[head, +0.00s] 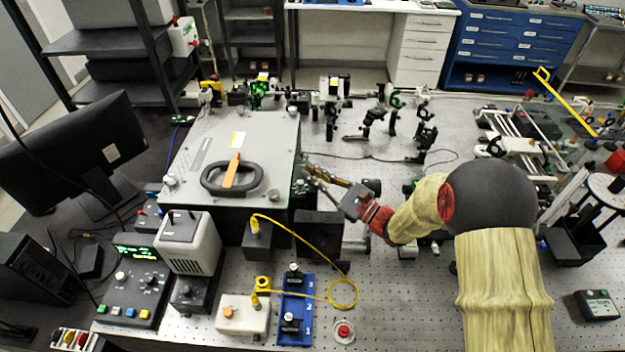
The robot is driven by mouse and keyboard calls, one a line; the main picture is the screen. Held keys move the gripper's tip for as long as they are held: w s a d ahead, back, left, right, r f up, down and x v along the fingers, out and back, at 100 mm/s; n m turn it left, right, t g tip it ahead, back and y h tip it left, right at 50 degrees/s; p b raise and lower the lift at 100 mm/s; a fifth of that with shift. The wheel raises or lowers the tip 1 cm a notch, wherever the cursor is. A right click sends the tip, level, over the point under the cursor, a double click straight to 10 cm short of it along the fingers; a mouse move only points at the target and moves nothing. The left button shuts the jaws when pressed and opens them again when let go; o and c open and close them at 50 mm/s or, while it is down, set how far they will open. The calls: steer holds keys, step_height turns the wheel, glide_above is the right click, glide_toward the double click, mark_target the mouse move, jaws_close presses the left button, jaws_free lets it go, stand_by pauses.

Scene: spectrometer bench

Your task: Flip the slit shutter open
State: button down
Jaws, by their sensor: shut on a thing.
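The spectrometer is a large grey-lidded box (262,140) left of centre, with a black handle and an orange tag on its lid. My gripper (312,174) reaches in from the right, red at the wrist, with its fingertips at the right side of this box. It is shut on a small part there, which I take to be the slit shutter; the fingers largely hide it. A small dark fitting with green marks (300,187) shows on the box's side just below the fingertips. The shutter's angle is too small and covered to tell.
Optic mounts (385,115) stand behind my gripper on the perforated bench. A black block (318,232) stands just below it. A yellow fibre cable (345,293) loops at the front by a blue tray (294,335). A monitor (75,150) stands at left.

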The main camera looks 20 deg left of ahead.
stand_by(0.3)
steer(key=c, duration=2)
jaws_free()
steer(key=shift+c, duration=0.2)
steer(key=shift+o, duration=0.3)
steer(key=v, duration=1.2)
steer(key=shift+f, duration=0.15)
